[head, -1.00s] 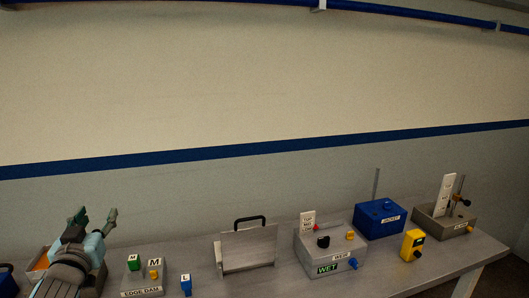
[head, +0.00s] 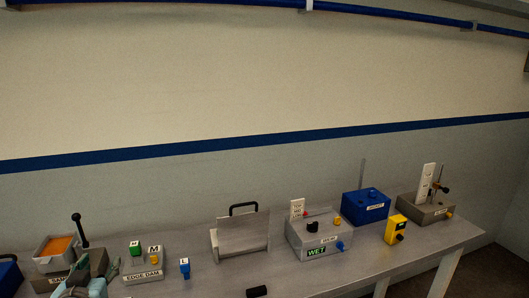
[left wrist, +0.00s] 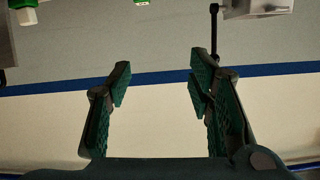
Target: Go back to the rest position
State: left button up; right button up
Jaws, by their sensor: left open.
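My left gripper (head: 85,272) shows at the bottom left of the head view, in front of a grey block unit with a black-knobbed lever and a box with an orange top (head: 60,246). Its lower part is cut off by the frame edge. In the left wrist view the two green-padded fingers (left wrist: 158,85) stand wide apart with nothing between them. Behind them are the pale wall and the blue stripe. My right gripper does not show.
On the grey bench stand the EDGE DAM block (head: 142,276), a blue L block (head: 184,268), a metal plate stand (head: 240,238), the WET box (head: 318,238), a blue box (head: 366,206), a yellow block (head: 396,230) and a grey post unit (head: 425,209). A small black piece (head: 257,291) lies at the front.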

pick_arm(q)
jog(key=s+d+f+m+g+h, duration=0.1)
jog(key=s+d+f+g, duration=0.25)
jog(key=s+f, duration=0.35)
jog(key=s+d+f+m+g+h, duration=0.1)
jog(key=s+d+f+g, duration=0.1)
jog(key=s+d+f, duration=0.5)
jog(key=s+d+f+m+g+h, duration=0.1)
jog(key=s+d+f+g, duration=0.1)
jog(key=s+f, duration=0.45)
jog(key=s+d+f+m+g+h, duration=0.1)
jog(key=s+f+g, duration=0.2)
jog(key=s, duration=0.6)
notch_tip(320, 180, down, 23)
jog(key=s+g+b, duration=0.2)
jog(key=b, duration=0.2)
jog(key=s+a+f+n+b, duration=0.1)
jog(key=s+f+b, duration=0.2)
jog(key=s+f, duration=1.1)
notch_tip(320, 180, down, 3)
jog(key=shift+s+a+r+g, duration=0.2)
jog(key=shift+a+g, duration=0.05)
jog(key=shift+g, duration=0.1)
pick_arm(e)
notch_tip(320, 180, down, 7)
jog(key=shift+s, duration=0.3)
pick_arm(q)
jog(key=shift+c, duration=0.3)
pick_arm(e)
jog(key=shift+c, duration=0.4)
